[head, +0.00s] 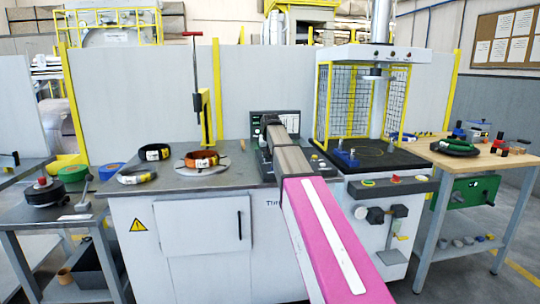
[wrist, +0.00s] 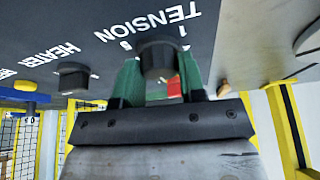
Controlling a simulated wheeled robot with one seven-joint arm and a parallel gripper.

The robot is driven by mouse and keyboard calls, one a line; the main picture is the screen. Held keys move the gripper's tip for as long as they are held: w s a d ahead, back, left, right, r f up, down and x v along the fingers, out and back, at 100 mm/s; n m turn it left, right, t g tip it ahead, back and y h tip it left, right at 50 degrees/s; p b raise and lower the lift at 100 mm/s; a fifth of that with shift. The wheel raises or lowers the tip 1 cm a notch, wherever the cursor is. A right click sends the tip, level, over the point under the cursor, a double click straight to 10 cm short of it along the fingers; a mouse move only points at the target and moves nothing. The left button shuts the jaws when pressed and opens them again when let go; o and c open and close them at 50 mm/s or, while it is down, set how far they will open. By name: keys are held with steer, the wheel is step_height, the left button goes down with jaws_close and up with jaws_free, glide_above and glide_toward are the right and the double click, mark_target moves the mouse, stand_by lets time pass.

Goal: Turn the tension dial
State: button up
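The tension dial (wrist: 158,60) is a dark round knob on a black panel, under the white word TENSION, with numbers 1 and 5 beside it. My gripper's two green fingers (wrist: 160,82) stand on either side of the knob and appear to touch it. The panel looks upside down in the wrist view. In the head view my pink and grey arm reaches to the control panel (head: 262,120) on the bench; the arm hides the dial and most of the gripper there.
A heater knob (wrist: 74,76) sits beside the dial on the panel. On the bench (head: 225,178) an orange coil (head: 202,159) lies on a round plate left of the panel. A yellow mesh cage (head: 340,100) stands right of it. A wooden table (head: 485,165) stands farther right.

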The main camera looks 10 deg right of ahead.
steer(key=shift+m, duration=0.4)
steer(key=m+h, duration=0.1)
steer(key=m, duration=0.1)
steer(key=m+g+h, duration=0.1)
steer(key=m, duration=0.2)
steer(key=shift+w+a, duration=0.1)
steer(key=shift+a, duration=0.05)
steer(key=m+g, duration=0.1)
steer(key=m, duration=0.2)
steer(key=m+h, duration=0.1)
steer(key=m, duration=0.2)
steer(key=shift+g, duration=0.4)
steer(key=o, duration=0.9)
steer(key=shift+r, duration=0.15)
steer(key=v, duration=1)
steer(key=shift+a+r, duration=0.15)
steer(key=shift+a, duration=0.25)
